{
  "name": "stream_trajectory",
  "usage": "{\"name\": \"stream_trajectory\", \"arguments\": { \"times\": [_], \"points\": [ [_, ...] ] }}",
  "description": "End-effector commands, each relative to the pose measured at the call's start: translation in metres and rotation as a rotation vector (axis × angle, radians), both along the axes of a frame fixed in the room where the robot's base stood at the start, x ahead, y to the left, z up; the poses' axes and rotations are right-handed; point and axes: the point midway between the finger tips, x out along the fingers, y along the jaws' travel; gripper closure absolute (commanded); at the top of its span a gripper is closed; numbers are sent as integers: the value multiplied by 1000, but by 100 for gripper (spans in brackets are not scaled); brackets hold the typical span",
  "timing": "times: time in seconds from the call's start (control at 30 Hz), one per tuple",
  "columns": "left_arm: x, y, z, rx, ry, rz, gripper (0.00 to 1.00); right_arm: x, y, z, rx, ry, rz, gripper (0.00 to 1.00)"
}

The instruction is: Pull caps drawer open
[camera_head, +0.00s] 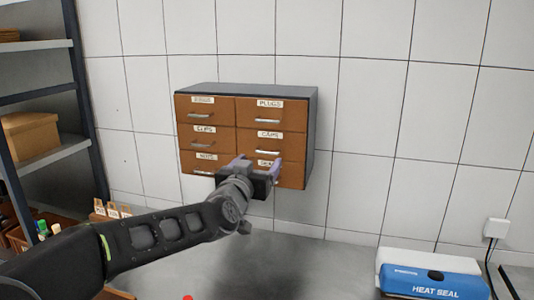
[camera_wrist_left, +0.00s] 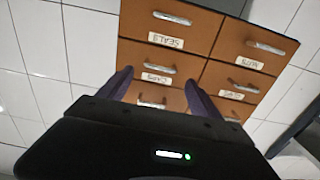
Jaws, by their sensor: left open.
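The caps drawer (camera_head: 288,145) is the middle drawer of the right column in a brown-fronted cabinet. It looks shut, with a silver handle below its label. In the left wrist view the picture is upside down, and the caps handle (camera_wrist_left: 159,68) shows between the fingertips. My left gripper (camera_head: 257,163) is open and empty, its fingers pointing at the cabinet. In the head view it covers part of the seals drawer (camera_head: 292,176) and sits just below the caps handle. I cannot tell how far the fingertips are from the drawer front. My right gripper is not in view.
The plugs drawer (camera_head: 285,112) is above, and the clips drawer (camera_head: 220,145) and nuts drawer (camera_head: 192,163) are in the left column. A shelf rack (camera_head: 85,100) stands at the left. A blue-and-white heat sealer (camera_head: 430,275) lies at the lower right.

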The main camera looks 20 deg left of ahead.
Motion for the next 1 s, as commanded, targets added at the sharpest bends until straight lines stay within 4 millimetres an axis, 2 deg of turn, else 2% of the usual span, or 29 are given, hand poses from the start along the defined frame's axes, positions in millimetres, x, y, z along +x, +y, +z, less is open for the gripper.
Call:
{"name": "stream_trajectory", "arguments": {
  "times": [0.17, 0.6, 0.97, 1.0],
  "points": [
    [11, 0, 0, -1, 2, 0, 26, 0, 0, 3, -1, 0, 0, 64],
    [72, 1, 1, 1, 3, -1, 26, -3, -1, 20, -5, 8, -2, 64],
    [78, 1, 0, -1, 1, -2, 26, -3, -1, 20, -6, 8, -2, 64],
    [78, 1, 0, -1, 1, -2, 29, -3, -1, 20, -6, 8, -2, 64]
  ]
}}
